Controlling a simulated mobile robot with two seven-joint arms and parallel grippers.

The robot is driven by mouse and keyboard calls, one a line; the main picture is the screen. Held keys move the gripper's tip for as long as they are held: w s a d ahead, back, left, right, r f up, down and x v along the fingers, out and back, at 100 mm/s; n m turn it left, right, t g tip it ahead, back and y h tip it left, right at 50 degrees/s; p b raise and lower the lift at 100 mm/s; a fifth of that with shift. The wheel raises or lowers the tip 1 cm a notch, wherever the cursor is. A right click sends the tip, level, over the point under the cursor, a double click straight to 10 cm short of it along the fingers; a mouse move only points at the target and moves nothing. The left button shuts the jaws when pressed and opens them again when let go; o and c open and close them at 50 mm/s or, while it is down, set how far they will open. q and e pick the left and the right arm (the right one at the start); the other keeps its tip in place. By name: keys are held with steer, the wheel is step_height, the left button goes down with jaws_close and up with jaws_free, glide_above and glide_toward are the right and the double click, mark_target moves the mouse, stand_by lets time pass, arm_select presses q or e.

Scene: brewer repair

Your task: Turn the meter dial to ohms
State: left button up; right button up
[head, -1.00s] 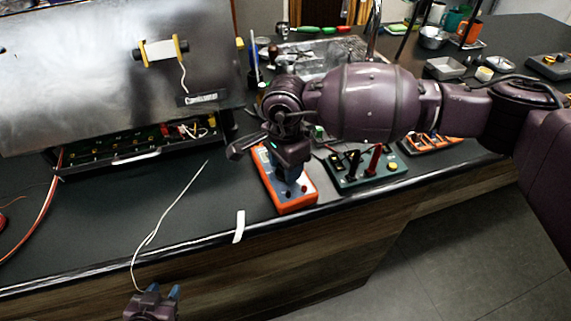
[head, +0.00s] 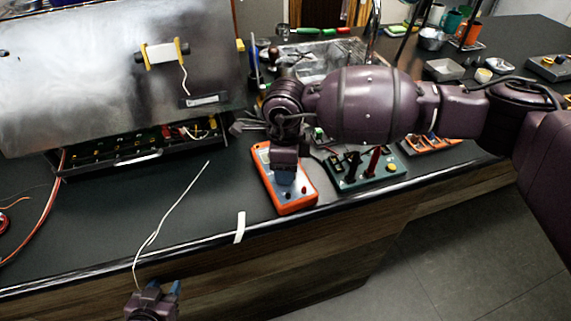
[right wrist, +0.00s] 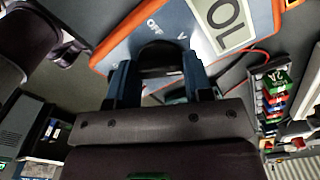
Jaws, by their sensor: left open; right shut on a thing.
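The meter (head: 297,199) is an orange-edged case with a grey-blue face, lying on the dark counter near its front edge. My left gripper (head: 161,287) is open and empty, low in front of the counter edge.
A green box with black and red probes (head: 366,172) stands right of the meter. An open brewer with a drawer of terminals (head: 130,150) is at the left. A thin white wire (head: 172,212) and white tape (head: 240,227) lie near the front edge.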

stand_by(0.5)
steer(key=o, duration=0.9)
steer(key=shift+r, duration=0.5)
step_height(320, 180, up, 10)
steer(key=shift+f, duration=0.1)
